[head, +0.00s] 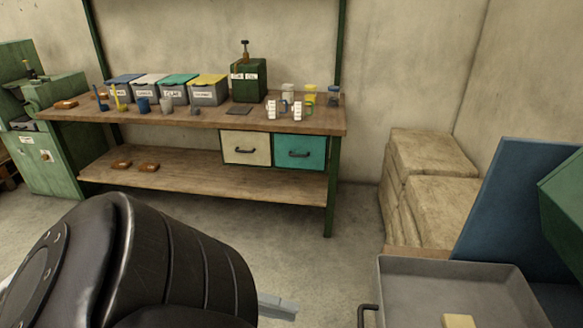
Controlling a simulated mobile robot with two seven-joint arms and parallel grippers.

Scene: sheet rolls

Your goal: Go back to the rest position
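A large black link of my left arm fills the lower left of the head view. A small light grey piece of my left gripper (278,306) shows past the arm's right edge. The arm hides the rest of it, so I cannot tell whether it is open or shut, or whether it holds anything. My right gripper is out of view.
A wooden workbench (200,119) stands against the back wall with lidded boxes, cups and a green press (248,82). A grey metal tray (440,268) holding a pale block (458,321) is at the lower right. Stacked sacks (430,190) stand behind it. Floor before the bench is clear.

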